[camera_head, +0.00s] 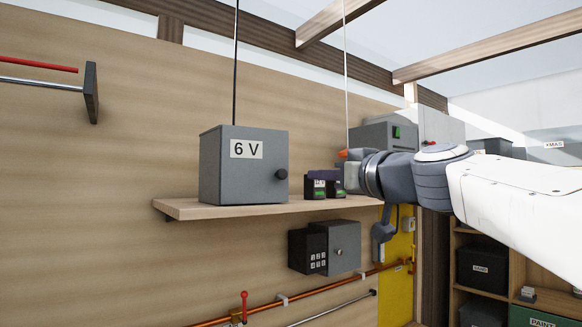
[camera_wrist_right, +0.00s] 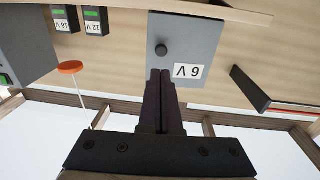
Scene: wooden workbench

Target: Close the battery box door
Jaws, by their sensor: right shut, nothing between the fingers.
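The battery box (camera_head: 252,168) is a grey box labelled 6 V, standing on a wooden wall shelf. Its front door has a round black knob (camera_head: 281,174) and looks flush with the box, with no gap that I can see. In the right wrist view the 6 V door (camera_wrist_right: 185,45) appears upside down, beyond the fingertips. My right gripper (camera_head: 350,178) is to the right of the box, apart from it in the head view. Its fingers (camera_wrist_right: 160,74) are together and empty, and overlap the lower edge of the door in the wrist view. My left gripper is not in view.
Small dark batteries (camera_head: 322,184) stand on the shelf (camera_head: 230,208) between box and gripper. An orange cord pull (camera_wrist_right: 70,67) hangs close to the right gripper. A grey keypad box (camera_head: 342,247) is below the shelf. A bracket (camera_head: 91,93) with rods is at left.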

